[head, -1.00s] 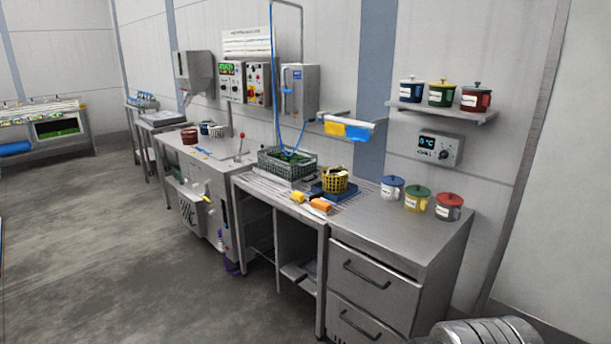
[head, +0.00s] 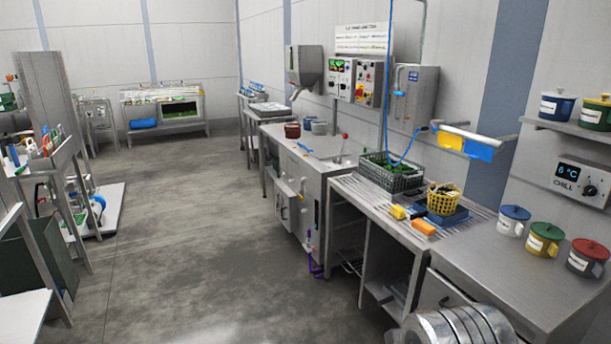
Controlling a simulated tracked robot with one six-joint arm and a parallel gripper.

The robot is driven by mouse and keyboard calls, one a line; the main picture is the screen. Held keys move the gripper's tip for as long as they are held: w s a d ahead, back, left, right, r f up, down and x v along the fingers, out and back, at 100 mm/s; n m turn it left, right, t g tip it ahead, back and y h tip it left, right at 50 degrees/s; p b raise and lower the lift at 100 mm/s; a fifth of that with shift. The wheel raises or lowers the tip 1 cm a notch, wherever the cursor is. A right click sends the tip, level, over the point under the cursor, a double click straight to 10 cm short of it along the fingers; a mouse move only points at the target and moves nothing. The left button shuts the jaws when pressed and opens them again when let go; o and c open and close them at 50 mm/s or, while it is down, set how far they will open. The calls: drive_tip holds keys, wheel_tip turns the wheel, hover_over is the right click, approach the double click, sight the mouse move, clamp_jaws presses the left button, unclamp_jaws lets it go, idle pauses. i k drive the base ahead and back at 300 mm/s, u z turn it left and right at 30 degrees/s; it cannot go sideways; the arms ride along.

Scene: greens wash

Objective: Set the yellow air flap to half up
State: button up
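A steel wash unit (head: 318,205) stands against the wall left of the draining counter. On its left-facing front is a small vented panel (head: 283,205), seen nearly edge-on. A pale handle (head: 303,187) sticks out beside the panel. Its yellow colour hardly shows now, and I cannot tell for sure that it is the yellow air flap or how high it is set. My gripper is not in view. A ribbed metal part at the bottom right seems to be my own arm.
The counter (head: 480,262) holds a grey crate (head: 392,181), a yellow basket (head: 443,203), yellow and orange blocks and lidded mugs. Open grey floor (head: 205,215) lies left of the units. A rack (head: 55,165) and a dark green bin (head: 40,255) stand at the left.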

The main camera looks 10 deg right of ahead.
sight(447, 140)
drive_tip(key=u, duration=0.35)
drive_tip(key=i, duration=0.7)
drive_tip(key=u, duration=0.45)
drive_tip(key=i, duration=1.45)
drive_tip(key=z, duration=0.55)
drive_tip(key=i, duration=0.7)
drive_tip(key=z, duration=0.6)
drive_tip(key=i, duration=0.6)
drive_tip(key=z, duration=0.35)
